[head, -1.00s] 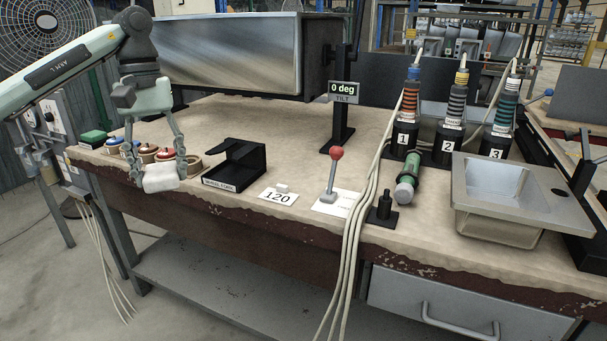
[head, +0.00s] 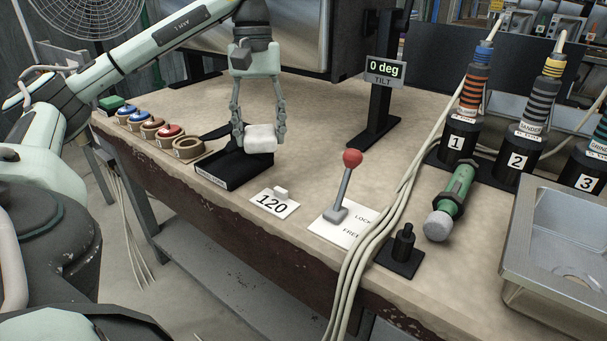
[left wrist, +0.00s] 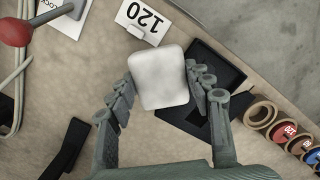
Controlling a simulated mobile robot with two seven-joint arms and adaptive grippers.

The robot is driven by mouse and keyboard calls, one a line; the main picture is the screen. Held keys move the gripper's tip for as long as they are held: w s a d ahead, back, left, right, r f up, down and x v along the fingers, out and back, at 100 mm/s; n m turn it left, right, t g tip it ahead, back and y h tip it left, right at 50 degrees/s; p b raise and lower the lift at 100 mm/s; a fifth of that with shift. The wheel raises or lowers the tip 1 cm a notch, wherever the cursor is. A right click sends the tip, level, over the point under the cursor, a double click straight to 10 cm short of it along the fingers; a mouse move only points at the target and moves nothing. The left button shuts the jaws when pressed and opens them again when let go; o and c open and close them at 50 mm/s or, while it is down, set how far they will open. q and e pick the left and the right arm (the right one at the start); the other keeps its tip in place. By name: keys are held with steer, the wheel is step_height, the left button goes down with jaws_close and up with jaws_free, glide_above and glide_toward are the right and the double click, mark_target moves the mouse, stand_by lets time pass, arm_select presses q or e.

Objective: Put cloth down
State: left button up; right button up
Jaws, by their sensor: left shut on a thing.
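The cloth is a white, folded pad (head: 260,138) held between the fingers of my left gripper (head: 259,142). In the head view it hangs over the right part of a black tray (head: 222,177) on the bench, apparently above it. The left wrist view also shows the cloth (left wrist: 159,76) between the two fingers of my left gripper (left wrist: 160,92), with the black tray (left wrist: 207,60) beside and partly below it. The tray's label is too small to read, and part of its inside is hidden by the cloth and fingers. My right gripper is not in view.
A "120" card (head: 272,204) and a red-knobbed lever (head: 352,158) stand right of the tray. Several small round pots (head: 170,132) line its left. Cables (head: 372,235), a green tool (head: 451,200) and a metal sink (head: 560,240) are farther right. Bare bench lies behind the tray.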

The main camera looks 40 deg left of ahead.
arm_select(q)
steer(key=p, duration=0.1)
glide_above(300, 186)
steer(key=f, duration=0.4)
steer(key=shift+w+a+f, duration=0.15)
steer(key=shift+a, duration=0.1)
steer(key=shift+f, duration=2.05)
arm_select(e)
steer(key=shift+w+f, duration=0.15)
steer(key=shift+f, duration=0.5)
arm_select(q)
steer(key=shift+f, duration=0.15)
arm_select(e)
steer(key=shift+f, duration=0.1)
arm_select(q)
steer(key=o, duration=1)
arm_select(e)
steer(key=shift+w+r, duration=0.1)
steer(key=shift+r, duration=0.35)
